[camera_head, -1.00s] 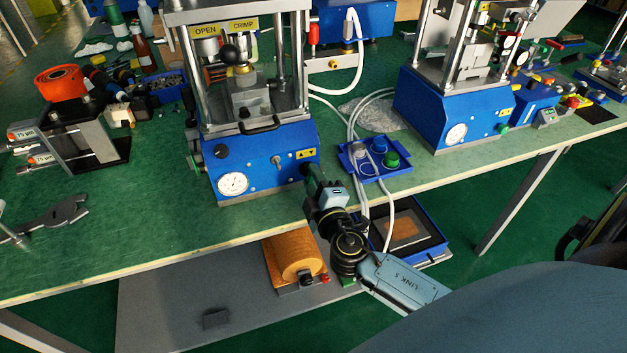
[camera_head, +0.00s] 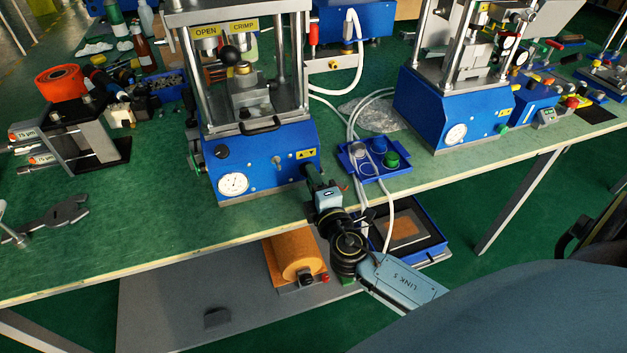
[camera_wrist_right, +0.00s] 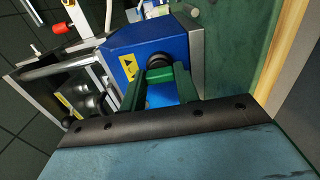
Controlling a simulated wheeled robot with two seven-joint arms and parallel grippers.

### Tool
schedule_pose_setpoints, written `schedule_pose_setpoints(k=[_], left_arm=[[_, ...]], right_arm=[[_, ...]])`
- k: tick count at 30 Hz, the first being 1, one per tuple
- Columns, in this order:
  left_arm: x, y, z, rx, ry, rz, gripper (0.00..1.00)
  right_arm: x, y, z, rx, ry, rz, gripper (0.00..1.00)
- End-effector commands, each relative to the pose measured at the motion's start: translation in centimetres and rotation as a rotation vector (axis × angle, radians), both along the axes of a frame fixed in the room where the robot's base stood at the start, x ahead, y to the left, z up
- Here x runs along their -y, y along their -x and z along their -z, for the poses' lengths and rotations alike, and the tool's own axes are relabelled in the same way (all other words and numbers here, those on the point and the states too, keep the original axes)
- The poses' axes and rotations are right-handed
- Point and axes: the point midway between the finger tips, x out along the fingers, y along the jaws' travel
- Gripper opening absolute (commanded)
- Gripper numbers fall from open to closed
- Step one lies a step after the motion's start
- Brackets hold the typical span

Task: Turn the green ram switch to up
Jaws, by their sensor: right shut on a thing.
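The press (camera_head: 265,165) with the blue base stands at the table's front edge, with a gauge and a yellow arrow label (camera_head: 305,154) on its front face. My right gripper (camera_head: 311,172) is at the right end of that face, just below the label. In the right wrist view its green fingers (camera_wrist_right: 160,77) are shut on the ram switch at the blue panel. A dark round part (camera_wrist_right: 160,92) shows between the fingers. The fingers hide most of the switch, so I cannot tell its setting. My left gripper is not in view.
A second blue press (camera_head: 455,110) stands further right. A wrench (camera_head: 55,217) lies at the left.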

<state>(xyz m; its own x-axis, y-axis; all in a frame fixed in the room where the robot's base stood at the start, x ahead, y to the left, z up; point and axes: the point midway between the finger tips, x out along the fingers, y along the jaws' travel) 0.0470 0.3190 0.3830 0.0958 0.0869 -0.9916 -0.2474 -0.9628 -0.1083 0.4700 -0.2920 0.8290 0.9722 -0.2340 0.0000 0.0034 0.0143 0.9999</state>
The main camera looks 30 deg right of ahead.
Motion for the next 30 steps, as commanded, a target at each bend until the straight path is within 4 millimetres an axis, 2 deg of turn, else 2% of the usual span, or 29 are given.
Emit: schedule_pose_setpoints(k=[2,3,8,16,20,26,30], left_arm=[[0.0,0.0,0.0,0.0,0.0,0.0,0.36],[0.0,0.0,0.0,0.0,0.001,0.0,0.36],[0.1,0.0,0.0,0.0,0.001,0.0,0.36],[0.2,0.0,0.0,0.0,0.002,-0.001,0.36],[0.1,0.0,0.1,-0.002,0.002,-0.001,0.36],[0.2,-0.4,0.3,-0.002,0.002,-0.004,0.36],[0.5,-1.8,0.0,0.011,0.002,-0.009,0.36]], right_arm=[[0.0,0.0,0.0,-0.001,0.004,0.0,0.08],[0.0,0.0,0.0,-0.001,0.004,0.0,0.33],[0.0,0.0,0.0,0.0,0.002,0.0,0.53],[0.0,0.1,0.0,0.0,0.001,-0.001,0.53],[-0.2,1.0,0.2,-0.003,-0.001,-0.001,0.53],[-1.1,4.6,0.3,-0.005,-0.002,-0.001,0.53],[-1.8,7.6,0.3,-0.004,-0.001,-0.001,0.53]])
